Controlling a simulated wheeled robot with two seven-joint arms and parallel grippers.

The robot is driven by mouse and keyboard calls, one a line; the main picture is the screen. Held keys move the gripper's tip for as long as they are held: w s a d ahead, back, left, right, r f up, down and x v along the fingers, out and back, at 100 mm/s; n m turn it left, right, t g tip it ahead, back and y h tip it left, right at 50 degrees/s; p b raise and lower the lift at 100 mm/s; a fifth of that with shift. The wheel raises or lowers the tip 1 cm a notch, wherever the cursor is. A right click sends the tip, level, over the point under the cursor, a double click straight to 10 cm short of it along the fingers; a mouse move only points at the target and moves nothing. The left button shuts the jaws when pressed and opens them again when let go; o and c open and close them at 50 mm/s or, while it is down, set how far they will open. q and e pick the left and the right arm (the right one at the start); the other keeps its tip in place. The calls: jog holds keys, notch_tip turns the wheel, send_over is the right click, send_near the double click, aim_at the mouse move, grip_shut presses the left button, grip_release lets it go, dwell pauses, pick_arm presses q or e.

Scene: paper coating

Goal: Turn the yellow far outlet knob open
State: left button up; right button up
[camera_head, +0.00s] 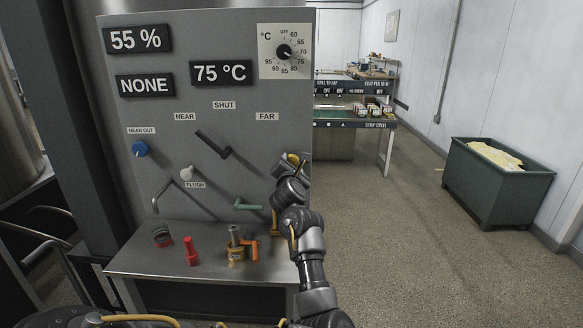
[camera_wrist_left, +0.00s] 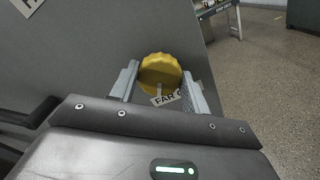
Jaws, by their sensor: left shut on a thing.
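The yellow far outlet knob (camera_head: 293,158) is at the right edge of the grey panel, mostly hidden behind my left gripper (camera_head: 297,165). In the left wrist view the round, ridged yellow knob (camera_wrist_left: 160,70) sits between the two fingers of my left gripper (camera_wrist_left: 160,88), which is shut on it. A white label reading "FAR" (camera_wrist_left: 165,99) shows just below the knob, partly covered. How far the knob is turned cannot be told. My right gripper is not in view.
The panel (camera_head: 215,75) also carries a blue near outlet knob (camera_head: 140,148), a black lever (camera_head: 213,144) and a green handle (camera_head: 246,205). A metal shelf (camera_head: 200,268) below holds red and brass fittings. A green bin (camera_head: 495,190) stands far right on open floor.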

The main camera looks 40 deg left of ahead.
pick_arm(q)
jog(key=o, duration=1)
